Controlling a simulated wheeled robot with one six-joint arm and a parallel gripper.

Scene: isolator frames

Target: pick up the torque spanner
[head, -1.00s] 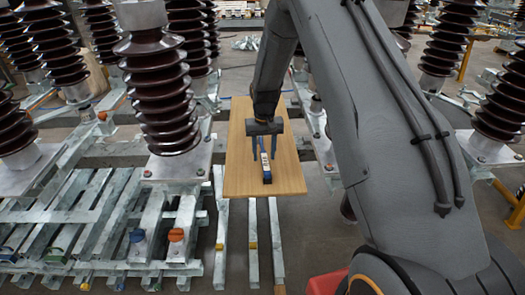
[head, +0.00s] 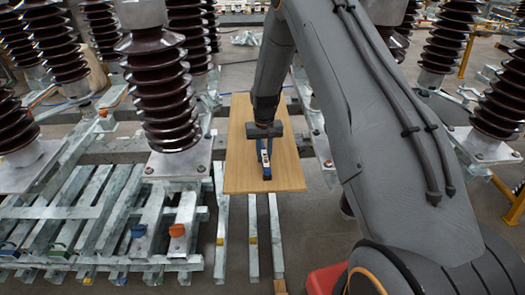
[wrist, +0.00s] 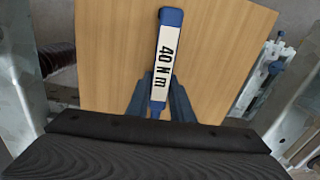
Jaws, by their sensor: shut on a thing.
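The torque spanner (head: 266,164) is blue with a white label and lies lengthwise on a wooden board. In the wrist view the spanner (wrist: 164,55) shows its label "40 N m", and its near end runs down between my fingers. My gripper (head: 264,150) is over the board, shut on the spanner. In the wrist view the blue fingers of my gripper (wrist: 158,102) close on it from both sides. I cannot tell any clear gap between the spanner and the board. The part of the spanner under my gripper's dark body is hidden.
The wooden board (head: 240,175) is otherwise bare. Brown ribbed insulators (head: 165,95) stand close to its left, and more stand at the right (head: 500,100). Galvanised steel beams (head: 252,235) lie in front of the board. An orange-topped fitting (head: 177,231) sits at the front left.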

